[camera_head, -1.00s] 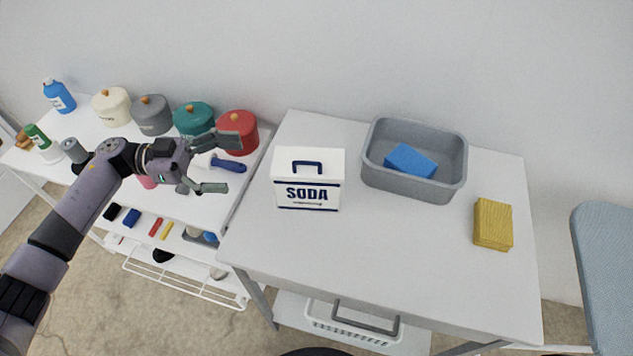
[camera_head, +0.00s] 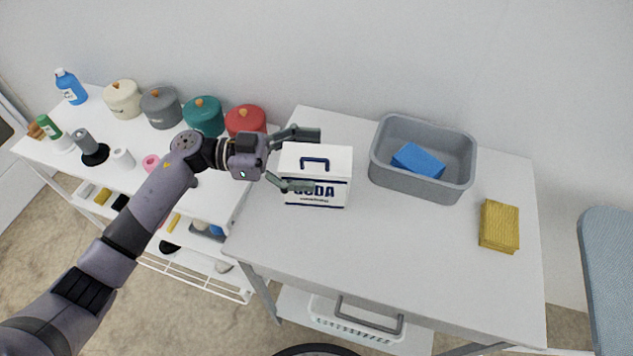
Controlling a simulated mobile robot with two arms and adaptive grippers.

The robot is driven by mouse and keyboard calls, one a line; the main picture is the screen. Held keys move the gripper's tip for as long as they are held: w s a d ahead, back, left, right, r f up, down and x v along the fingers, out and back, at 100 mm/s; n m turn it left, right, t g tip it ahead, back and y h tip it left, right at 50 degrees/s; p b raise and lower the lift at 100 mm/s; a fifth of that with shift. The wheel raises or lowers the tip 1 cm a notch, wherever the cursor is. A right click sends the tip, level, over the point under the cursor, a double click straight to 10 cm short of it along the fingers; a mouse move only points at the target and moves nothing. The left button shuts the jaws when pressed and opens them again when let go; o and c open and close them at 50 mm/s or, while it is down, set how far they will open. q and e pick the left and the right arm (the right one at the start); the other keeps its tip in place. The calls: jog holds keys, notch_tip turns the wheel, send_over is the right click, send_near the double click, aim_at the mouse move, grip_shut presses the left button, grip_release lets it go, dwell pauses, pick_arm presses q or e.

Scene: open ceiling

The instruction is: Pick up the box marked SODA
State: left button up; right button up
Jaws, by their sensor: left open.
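The box marked SODA (camera_head: 335,170) is white with a dark blue handle on its lid and blue lettering. It stands upright on the left part of the grey table (camera_head: 400,255). My left gripper (camera_head: 308,160) is open at the box's left side. One finger reaches over by the far edge of the lid and the other passes in front of the lettered face, hiding part of the letters. I cannot tell whether the fingers touch the box. My right gripper is not in view.
A grey basin (camera_head: 425,190) holding a blue sponge (camera_head: 418,160) stands right of the box. A yellow cloth stack (camera_head: 499,226) lies near the right edge. On the left, a white shelf holds a red pot (camera_head: 245,120) and other canisters. The table's front is clear.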

pick_arm(q)
grip_shut()
jog(key=shift+r, duration=0.15)
dwell(1.2)
